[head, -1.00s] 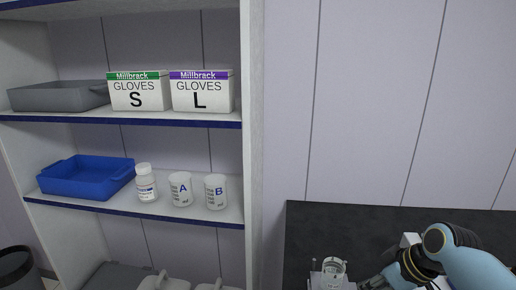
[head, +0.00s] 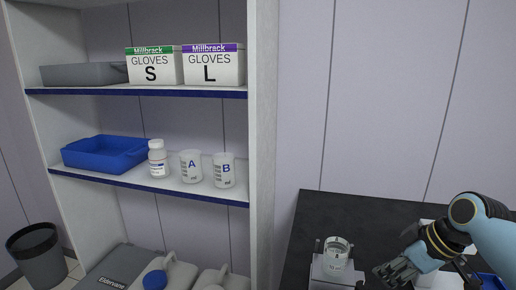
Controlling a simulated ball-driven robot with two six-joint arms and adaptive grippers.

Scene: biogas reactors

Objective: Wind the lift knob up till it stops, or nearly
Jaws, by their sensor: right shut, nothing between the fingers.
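A small clear beaker (head: 337,252) with dark markings stands on a pale stand (head: 326,274) on the dark bench in the head view. The lower part of the stand is cut off by the bottom edge of the picture. I cannot make out the lift knob in this view. My right gripper (head: 383,273) is shut and empty, to the right of the stand and apart from the beaker. My left gripper is not in view.
The black bench top (head: 340,208) is clear behind the beaker. A white object (head: 437,281) and a blue one (head: 490,282) lie partly behind my right arm. A shelf unit (head: 262,150) with glove boxes, beakers A and B, a bottle and trays stands to the left.

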